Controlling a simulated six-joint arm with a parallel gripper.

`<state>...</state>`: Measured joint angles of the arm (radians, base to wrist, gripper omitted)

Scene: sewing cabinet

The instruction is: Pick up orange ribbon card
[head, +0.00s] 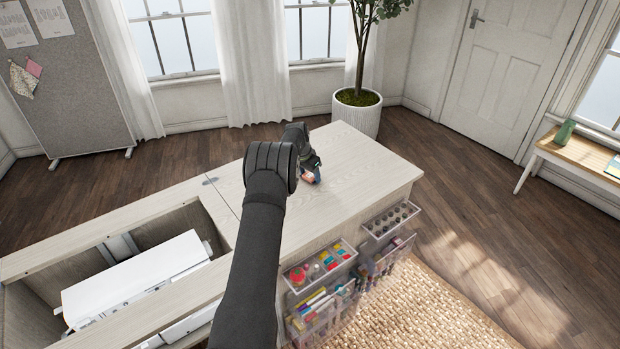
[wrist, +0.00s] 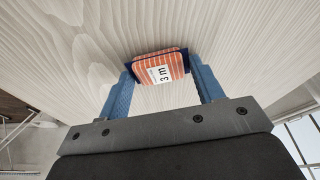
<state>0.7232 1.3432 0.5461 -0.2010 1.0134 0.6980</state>
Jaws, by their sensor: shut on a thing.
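The orange ribbon card (wrist: 160,69) is in the wrist view, striped orange and white with a white label reading "3 m" and a dark blue edge. My gripper (wrist: 162,78) is shut on it, with a blue finger on each side of the card. In the head view, my gripper (head: 312,178) is low over the pale cabinet top (head: 365,180), and a small orange part of the card (head: 309,177) shows at its tip. I cannot tell whether the card touches the surface.
Clear bins with spools (head: 320,267) and small bottles (head: 391,219) hang on the cabinet's front side. An open well with a white sewing machine (head: 135,275) lies at the left. The cabinet top around my gripper is bare. A potted plant (head: 357,112) stands behind.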

